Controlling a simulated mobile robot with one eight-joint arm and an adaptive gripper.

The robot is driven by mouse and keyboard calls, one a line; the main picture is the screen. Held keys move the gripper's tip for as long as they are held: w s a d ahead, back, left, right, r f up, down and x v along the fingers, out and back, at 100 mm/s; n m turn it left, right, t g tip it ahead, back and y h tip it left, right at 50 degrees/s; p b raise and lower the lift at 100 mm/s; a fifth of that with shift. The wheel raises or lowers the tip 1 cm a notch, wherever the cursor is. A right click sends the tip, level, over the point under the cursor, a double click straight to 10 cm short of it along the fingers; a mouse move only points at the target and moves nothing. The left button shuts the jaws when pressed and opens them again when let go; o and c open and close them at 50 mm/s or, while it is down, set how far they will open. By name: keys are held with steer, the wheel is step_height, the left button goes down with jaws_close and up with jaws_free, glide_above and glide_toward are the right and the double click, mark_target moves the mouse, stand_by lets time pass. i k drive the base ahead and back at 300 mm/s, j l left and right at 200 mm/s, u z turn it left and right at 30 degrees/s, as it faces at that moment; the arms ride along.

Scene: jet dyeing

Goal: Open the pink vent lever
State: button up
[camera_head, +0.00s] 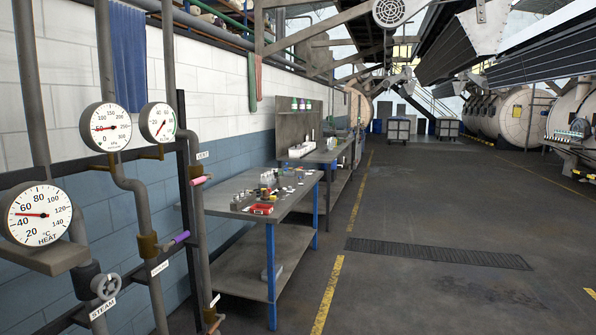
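A pink lever (203,179) sticks out to the right from a grey vertical pipe on the left wall, just below a small white label (203,155) that I cannot read surely. It looks nearly level, with its outer end tilted slightly up. A purple lever (181,238) sits lower and to the left on another pipe. My gripper is not in view.
Three round gauges, HEAT (39,215) and two smaller ones, stand left of the levers. A STEAM handwheel (106,286) is below. A cluttered blue-legged workbench (228,203) stands behind the pipes. The floor (420,215) to the right is open.

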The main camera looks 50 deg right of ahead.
mark_target(210, 176)
steer(key=i+l+z, duration=0.15)
steer(key=z, duration=0.2)
steer(key=i+l+z, duration=0.15)
steer(key=z, duration=0.15)
